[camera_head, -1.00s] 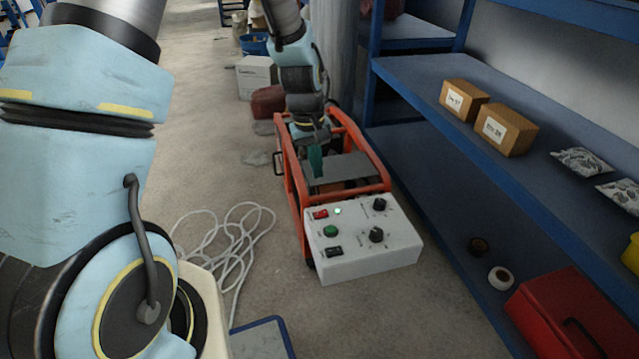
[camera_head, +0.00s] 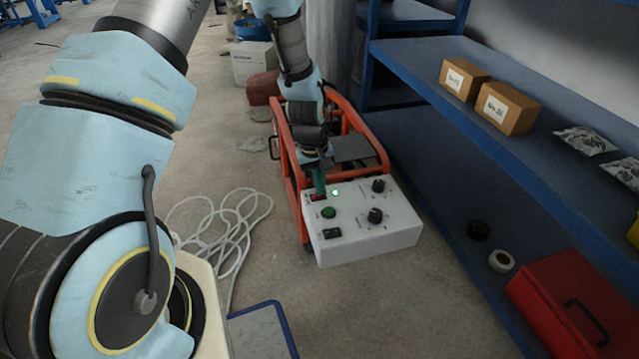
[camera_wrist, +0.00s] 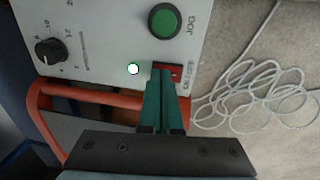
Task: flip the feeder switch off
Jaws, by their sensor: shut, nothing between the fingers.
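The white control box (camera_head: 352,246) is mounted at the front of an orange-framed machine; its panel also fills the top of the wrist view (camera_wrist: 105,25). A red rocker switch (camera_wrist: 174,73) sits near the panel edge, and part of it shows in the head view (camera_head: 316,197). My gripper (camera_wrist: 160,85) has green fingers, closed together and empty, with the tips at the left part of the red switch and partly covering it. I cannot tell whether the tips touch it. A small lamp (camera_wrist: 133,69) beside it is lit, greenish in the head view (camera_head: 335,192).
A green button (camera_wrist: 164,20) and a black knob (camera_wrist: 50,51) are close to the switch. The orange frame (camera_head: 357,115) surrounds the machine. A white cable (camera_head: 225,225) lies coiled on the floor. Blue shelving (camera_head: 440,105) stands close on the right.

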